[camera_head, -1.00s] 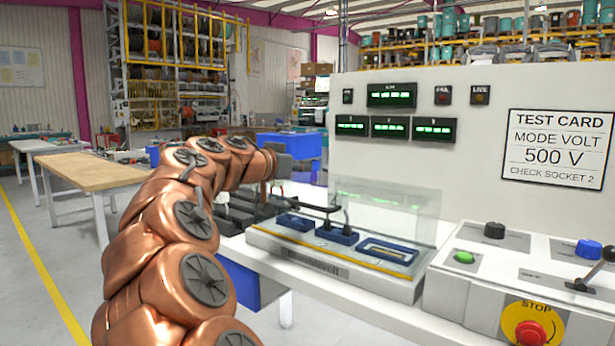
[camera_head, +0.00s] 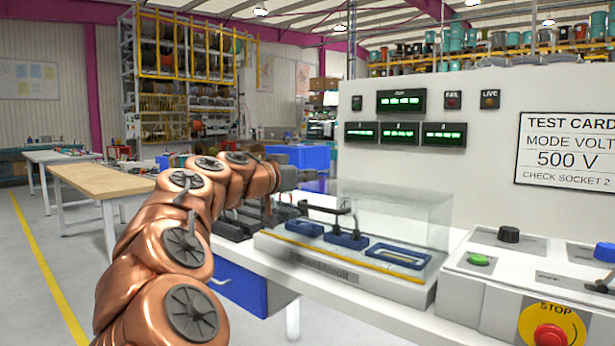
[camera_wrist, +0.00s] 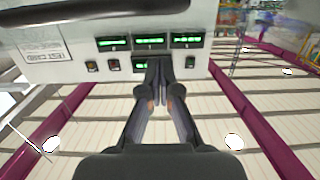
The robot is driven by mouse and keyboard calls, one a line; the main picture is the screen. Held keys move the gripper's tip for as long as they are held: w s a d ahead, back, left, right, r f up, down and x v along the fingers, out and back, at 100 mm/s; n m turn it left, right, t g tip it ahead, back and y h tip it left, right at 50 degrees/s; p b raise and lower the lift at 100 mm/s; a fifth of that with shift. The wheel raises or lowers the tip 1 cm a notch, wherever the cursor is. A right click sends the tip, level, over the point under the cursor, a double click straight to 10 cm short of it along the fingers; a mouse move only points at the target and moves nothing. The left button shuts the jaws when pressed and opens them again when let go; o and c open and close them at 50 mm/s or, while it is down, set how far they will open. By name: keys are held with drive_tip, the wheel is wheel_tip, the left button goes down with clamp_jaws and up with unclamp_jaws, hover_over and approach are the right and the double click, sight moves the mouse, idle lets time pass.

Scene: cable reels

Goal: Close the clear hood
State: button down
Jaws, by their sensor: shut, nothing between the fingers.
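The clear hood (camera_head: 405,212) is a see-through box at the test station in the head view. It stands over the right and back part of the socket base (camera_head: 345,268); its faint edges make its exact tilt hard to tell. A black bar (camera_head: 322,209) shows at its left, above the blue sockets (camera_head: 346,239). My arm reaches in from the left, its end beside the hood's left side. My gripper (camera_wrist: 160,72) is shut and empty in the wrist view, fingertips together before the display panel. Whether it touches the hood cannot be told.
The white instrument panel (camera_head: 470,125) rises behind the hood. A control box (camera_head: 490,290) with a green button and a red STOP button (camera_head: 551,335) stands at the right. A wooden-topped table (camera_head: 105,180) is at the left. Open floor lies at the lower left.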

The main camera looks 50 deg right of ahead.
drive_tip(key=a+r+p, duration=0.2)
drive_tip(key=a, duration=0.7)
drive_tip(key=shift+w+r, duration=0.15)
drive_tip(key=shift+r, duration=0.05)
idle(0.3)
drive_tip(key=shift+r+p, duration=0.1)
drive_tip(key=shift+p, duration=0.2)
